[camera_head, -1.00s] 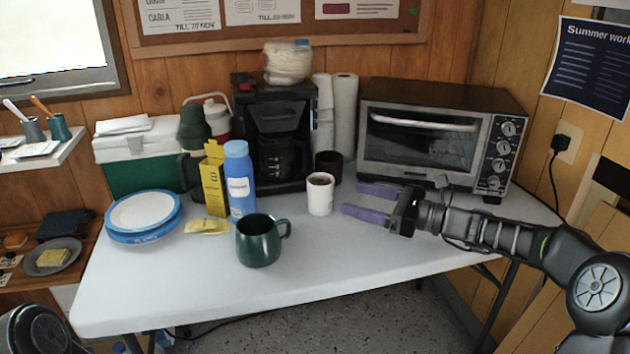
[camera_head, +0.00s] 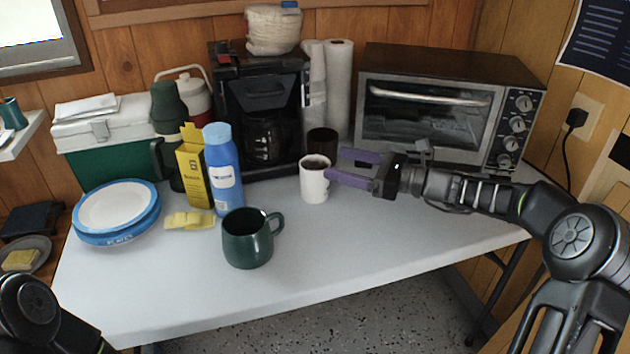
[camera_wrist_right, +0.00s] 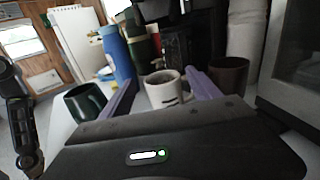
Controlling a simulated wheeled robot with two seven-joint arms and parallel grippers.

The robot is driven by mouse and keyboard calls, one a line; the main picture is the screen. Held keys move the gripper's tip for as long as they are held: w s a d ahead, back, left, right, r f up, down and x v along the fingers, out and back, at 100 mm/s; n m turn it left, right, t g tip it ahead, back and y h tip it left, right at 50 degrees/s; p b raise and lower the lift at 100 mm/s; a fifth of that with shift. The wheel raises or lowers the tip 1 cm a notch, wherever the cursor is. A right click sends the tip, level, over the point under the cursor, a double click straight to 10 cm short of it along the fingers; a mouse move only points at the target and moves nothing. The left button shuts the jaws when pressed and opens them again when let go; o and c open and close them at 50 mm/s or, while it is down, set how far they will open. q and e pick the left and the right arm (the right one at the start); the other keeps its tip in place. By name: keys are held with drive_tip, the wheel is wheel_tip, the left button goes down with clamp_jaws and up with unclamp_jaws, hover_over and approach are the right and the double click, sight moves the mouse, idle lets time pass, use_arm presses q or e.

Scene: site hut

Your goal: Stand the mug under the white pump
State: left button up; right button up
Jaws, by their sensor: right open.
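A white mug (camera_head: 314,182) with dark contents stands upright on the table, in front of the coffee maker. My right gripper (camera_head: 335,164) is open and empty just to its right, purple fingers pointing at it. The near fingertip meets the mug's right edge in the head view; I cannot tell if they touch. In the right wrist view the white mug (camera_wrist_right: 166,92) shows between the fingers. A green mug (camera_head: 249,238) stands nearer the front, and a dark brown mug (camera_head: 322,141) stands behind the white one. I cannot make out a white pump. My left gripper is not in view.
The coffee maker (camera_head: 262,110) and toaster oven (camera_head: 440,107) stand at the back. A blue bottle (camera_head: 223,175), yellow box (camera_head: 194,168) and stacked plates (camera_head: 117,208) are at left. The table's (camera_head: 380,245) front right is clear.

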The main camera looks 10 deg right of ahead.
sight(313, 179)
drive_tip(key=f, duration=0.4)
drive_tip(key=f+b, duration=0.1)
drive_tip(key=f, duration=0.1)
drive_tip(key=shift+w+a+f, duration=0.15)
drive_tip(key=shift+w+a, duration=0.1)
drive_tip(key=shift+a, duration=0.1)
drive_tip(key=shift+w+a, duration=0.1)
drive_tip(key=shift+a, duration=0.05)
drive_tip(key=b+x, duration=0.1)
drive_tip(key=x, duration=0.5)
drive_tip(key=shift+w+a, duration=0.1)
drive_tip(key=c, duration=1.4)
drive_tip(key=shift+c, duration=0.2)
